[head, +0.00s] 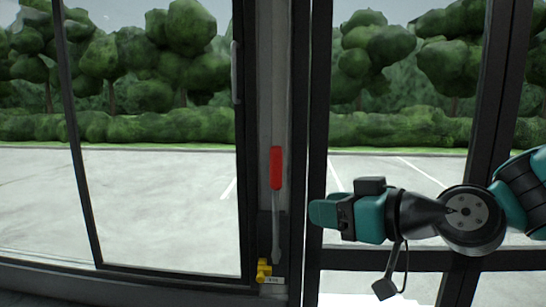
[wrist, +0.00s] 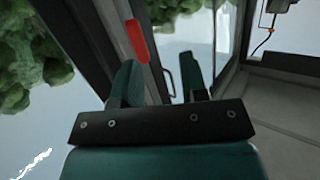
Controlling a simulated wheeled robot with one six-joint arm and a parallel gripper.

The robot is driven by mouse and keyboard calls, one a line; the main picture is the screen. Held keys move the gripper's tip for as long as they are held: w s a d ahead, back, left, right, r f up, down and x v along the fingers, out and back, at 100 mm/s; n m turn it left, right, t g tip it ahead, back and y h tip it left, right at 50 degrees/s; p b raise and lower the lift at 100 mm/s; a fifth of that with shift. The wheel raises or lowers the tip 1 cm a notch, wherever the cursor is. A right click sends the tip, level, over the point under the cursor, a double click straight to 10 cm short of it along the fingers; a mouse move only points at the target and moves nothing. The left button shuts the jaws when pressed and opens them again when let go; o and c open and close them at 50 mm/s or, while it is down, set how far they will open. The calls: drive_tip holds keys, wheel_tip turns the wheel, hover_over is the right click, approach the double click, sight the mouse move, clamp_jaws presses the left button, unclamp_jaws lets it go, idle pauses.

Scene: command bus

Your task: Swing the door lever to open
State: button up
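The door lever (head: 276,168) has a red grip on a grey shaft and hangs almost upright on the post between the glass panels, red end up. Its lower end is near a yellow fitting (head: 264,270). My gripper (head: 318,212) is to the right of the lever in the head view, below the level of the red grip and apart from it in the picture. In the wrist view the two teal fingers (wrist: 160,75) stand apart with nothing held between them. The red grip (wrist: 137,41) shows beyond the fingertips, nearer the left finger.
Dark door frames (head: 316,110) stand right of the lever, behind my gripper. A grey handle (head: 235,72) is on the frame at upper left. A small label (head: 272,281) sits beside the yellow fitting. Glass panels fill both sides, with pavement and trees outside.

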sight(271, 162)
drive_tip(key=w+a+r+t+p, duration=0.1)
drive_tip(key=w+a+p, duration=0.2)
drive_tip(key=w, duration=0.2)
drive_tip(key=w+a+r+t+p, duration=0.1)
drive_tip(key=w+a+p, duration=0.2)
drive_tip(key=w, duration=0.2)
drive_tip(key=w+a+r+t+p, duration=0.1)
drive_tip(key=w+a+p, duration=0.2)
drive_tip(key=w+p, duration=0.1)
drive_tip(key=shift+w+a+r+m, duration=0.1)
drive_tip(key=shift+w+a+m, duration=0.25)
drive_tip(key=shift+w, duration=0.35)
drive_tip(key=shift+w+a+f, duration=0.2)
drive_tip(key=shift+w+a, duration=0.2)
drive_tip(key=shift+w, duration=0.15)
clamp_jaws()
